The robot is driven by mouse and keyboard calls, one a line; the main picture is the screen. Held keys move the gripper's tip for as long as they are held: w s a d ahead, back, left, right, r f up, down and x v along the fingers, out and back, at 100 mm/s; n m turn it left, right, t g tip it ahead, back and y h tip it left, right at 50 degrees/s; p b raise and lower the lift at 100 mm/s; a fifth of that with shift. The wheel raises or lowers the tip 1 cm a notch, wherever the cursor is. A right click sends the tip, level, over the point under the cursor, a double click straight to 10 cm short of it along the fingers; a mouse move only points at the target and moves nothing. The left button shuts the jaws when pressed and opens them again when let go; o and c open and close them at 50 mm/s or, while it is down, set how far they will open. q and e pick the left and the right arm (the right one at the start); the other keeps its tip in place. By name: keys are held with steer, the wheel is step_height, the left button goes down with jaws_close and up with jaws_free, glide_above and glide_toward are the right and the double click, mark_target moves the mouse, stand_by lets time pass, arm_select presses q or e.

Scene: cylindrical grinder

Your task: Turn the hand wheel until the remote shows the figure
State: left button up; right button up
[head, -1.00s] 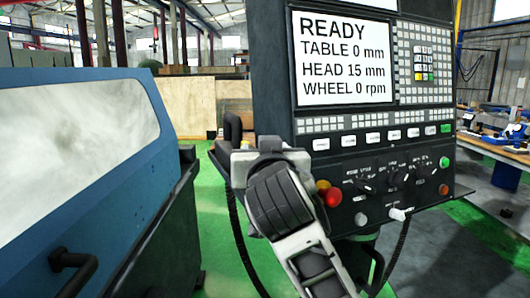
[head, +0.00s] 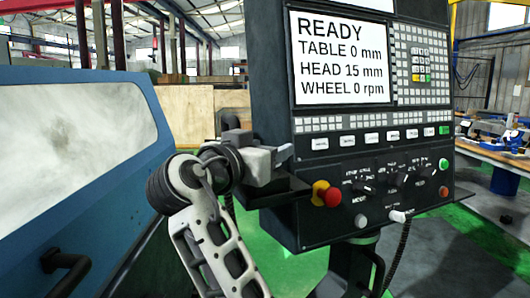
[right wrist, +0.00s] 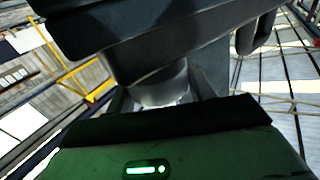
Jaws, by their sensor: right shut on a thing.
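My right gripper (head: 262,162) is at the shelf on the left side of the control panel. In the right wrist view its fingers (right wrist: 160,103) are shut on a rounded grey piece (right wrist: 160,86), which looks like the hand wheel, under a large dark body. The remote's display and figure are not readable in either view. The panel screen (head: 342,58) reads READY, TABLE 0 mm, HEAD 15 mm, WHEEL 0 rpm. My left gripper is not in view.
The control panel (head: 330,222) has knobs, buttons and a red emergency button (head: 332,197) just right of my gripper. Its dark shelf (head: 268,196) lies below the gripper. A blue machine cover (head: 150,75) with a window stands at the left. Green floor shows between them.

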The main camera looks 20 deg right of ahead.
steer(key=shift+d+f, duration=0.1)
stand_by(0.3)
steer(key=o, duration=1)
steer(key=shift+r, duration=0.3)
step_height(320, 180, up, 3)
steer(key=shift+f, duration=0.2)
arm_select(q)
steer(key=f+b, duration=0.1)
steer(key=b, duration=0.2)
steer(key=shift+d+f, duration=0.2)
arm_select(e)
steer(key=s+a+r, duration=0.1)
steer(key=s+r, duration=0.2)
steer(key=s, duration=0.1)
steer(key=s+a+r, duration=0.1)
steer(key=s+r, duration=0.2)
steer(key=s, duration=0.2)
steer(key=s+a+r, duration=0.2)
steer(key=s+r, duration=0.2)
steer(key=shift+s, duration=0.2)
